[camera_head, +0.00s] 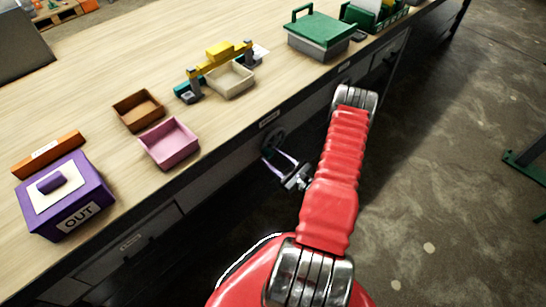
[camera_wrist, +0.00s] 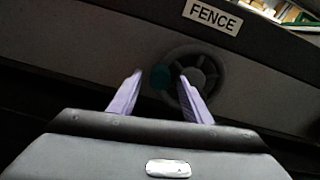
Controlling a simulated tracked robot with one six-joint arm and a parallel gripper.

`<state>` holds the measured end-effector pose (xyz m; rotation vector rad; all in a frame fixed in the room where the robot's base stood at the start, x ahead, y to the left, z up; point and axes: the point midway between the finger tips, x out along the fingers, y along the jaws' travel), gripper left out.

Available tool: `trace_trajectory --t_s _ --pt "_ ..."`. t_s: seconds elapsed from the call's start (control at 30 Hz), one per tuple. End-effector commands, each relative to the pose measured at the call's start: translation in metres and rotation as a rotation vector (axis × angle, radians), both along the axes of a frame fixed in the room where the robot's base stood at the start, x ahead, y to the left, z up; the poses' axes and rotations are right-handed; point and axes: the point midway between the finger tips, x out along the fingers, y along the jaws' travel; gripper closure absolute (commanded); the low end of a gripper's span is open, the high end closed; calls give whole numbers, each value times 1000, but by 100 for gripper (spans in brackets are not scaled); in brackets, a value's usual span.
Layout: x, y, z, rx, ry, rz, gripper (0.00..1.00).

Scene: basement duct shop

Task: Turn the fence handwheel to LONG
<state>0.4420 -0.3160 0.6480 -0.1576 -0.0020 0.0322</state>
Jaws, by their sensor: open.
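The dark spoked handwheel (camera_wrist: 207,62) is on the bench front, below and left of a white FENCE label (camera_wrist: 211,16) in the wrist view. A teal knob (camera_wrist: 160,77) shows at its left side. My gripper (camera_wrist: 160,74) is open, its two purple fingers pointing at the wheel with the knob seen between their tips. The right finger overlaps part of the wheel. I cannot tell whether either finger touches. In the head view the wheel (camera_head: 275,137) is partly visible beside my gripper (camera_head: 272,158). No LONG mark is readable.
On the bench (camera_head: 110,72) stand a purple OUT box (camera_head: 92,190), a pink tray (camera_head: 170,143), a brown tray (camera_head: 138,110), a cream tray (camera_head: 230,81) by a yellow-topped fixture (camera_head: 219,52), and a green-lidded box (camera_head: 320,30). The floor (camera_head: 440,200) at right is mostly clear.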

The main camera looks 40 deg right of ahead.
Motion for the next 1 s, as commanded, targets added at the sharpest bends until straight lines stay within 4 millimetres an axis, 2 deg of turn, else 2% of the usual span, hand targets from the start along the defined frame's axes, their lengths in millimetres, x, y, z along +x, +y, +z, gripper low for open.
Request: trace_trajectory --t_s 0.13,0.4,1.0 --pt "7 0 0 0 0 0 55" --pt "8 0 0 0 0 -1 55" --pt "7 0 0 0 0 -1 97"
